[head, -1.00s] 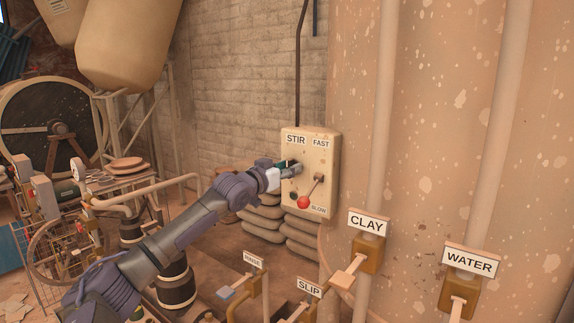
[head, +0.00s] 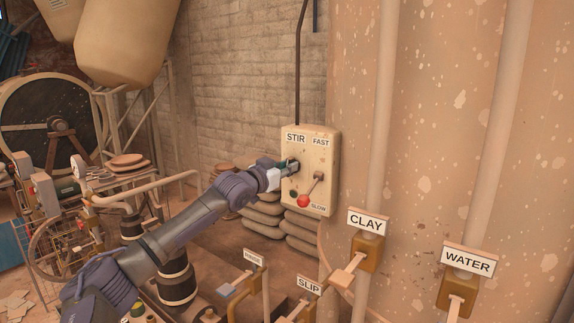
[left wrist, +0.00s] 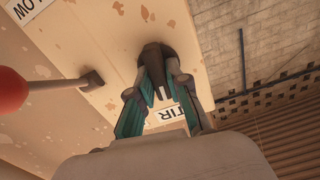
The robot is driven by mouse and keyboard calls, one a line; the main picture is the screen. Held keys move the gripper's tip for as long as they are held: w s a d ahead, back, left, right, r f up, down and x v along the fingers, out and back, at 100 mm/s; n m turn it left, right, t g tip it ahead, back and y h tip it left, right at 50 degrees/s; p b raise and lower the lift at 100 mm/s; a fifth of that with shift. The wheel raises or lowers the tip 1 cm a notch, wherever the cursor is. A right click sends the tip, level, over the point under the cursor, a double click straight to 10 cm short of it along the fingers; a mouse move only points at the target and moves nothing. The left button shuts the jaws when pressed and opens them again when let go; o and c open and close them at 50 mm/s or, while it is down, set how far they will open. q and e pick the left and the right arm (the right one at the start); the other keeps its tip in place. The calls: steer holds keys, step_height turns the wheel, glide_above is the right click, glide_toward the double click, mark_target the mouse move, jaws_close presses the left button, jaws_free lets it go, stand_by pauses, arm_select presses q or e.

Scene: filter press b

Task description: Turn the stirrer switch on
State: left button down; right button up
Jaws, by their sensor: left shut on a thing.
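The cream control box (head: 321,160) is mounted on the wall side, with a STIR label at its upper left. The dark stirrer switch knob (left wrist: 156,52) shows in the left wrist view, standing out from the box face below the STIR label's position. My left gripper (left wrist: 158,70) is shut on this knob, its teal-backed fingers on either side of it. In the head view my left gripper (head: 290,167) is against the box and hides most of the knob. My right gripper is not in view.
A speed lever with a red ball (head: 303,201) sits on the same box, between FAST and SLOW, just right of and below my gripper. CLAY (head: 367,222) and WATER (head: 467,261) valve signs stand at the right. Sacks (head: 262,219) are stacked below the box.

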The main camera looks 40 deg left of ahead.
arm_select(q)
steer(key=m+p, duration=0.3)
steer(key=m, duration=0.3)
steer(key=m+p, duration=0.3)
steer(key=m, duration=0.3)
steer(key=shift+d+f, duration=0.1)
steer(key=shift+d, duration=0.1)
steer(key=shift+f+m+p, duration=0.2)
steer(key=shift+m+p, duration=0.3)
steer(key=shift+m, duration=1.7)
steer(key=c, duration=1.1)
jaws_free()
